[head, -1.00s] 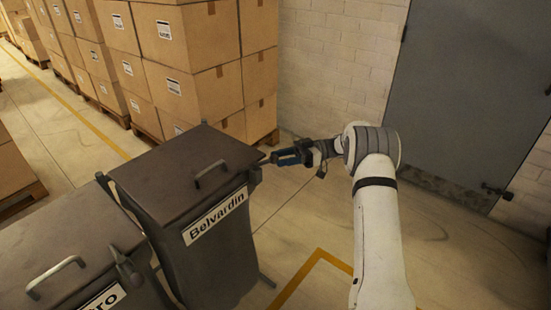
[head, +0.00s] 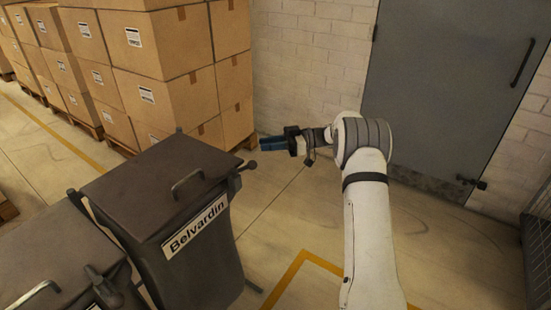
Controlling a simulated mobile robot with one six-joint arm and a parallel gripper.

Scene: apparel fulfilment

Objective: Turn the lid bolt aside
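The dark grey bin labelled Belvardin (head: 215,260) stands left of centre with its lid (head: 145,190) down and a bar handle (head: 187,184) on top. The lid bolt (head: 247,166) is a small dark piece with a rounded end at the lid's right front corner, pointing right. Nothing shows held in the fingers. Their gap is too small to judge from here.
A second grey bin (head: 60,245) with its own dark bolt (head: 102,288) stands at lower left. Stacked cartons (head: 160,45) are behind. A grey door (head: 445,90) is at right. The floor (head: 450,255) between bin and door is clear.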

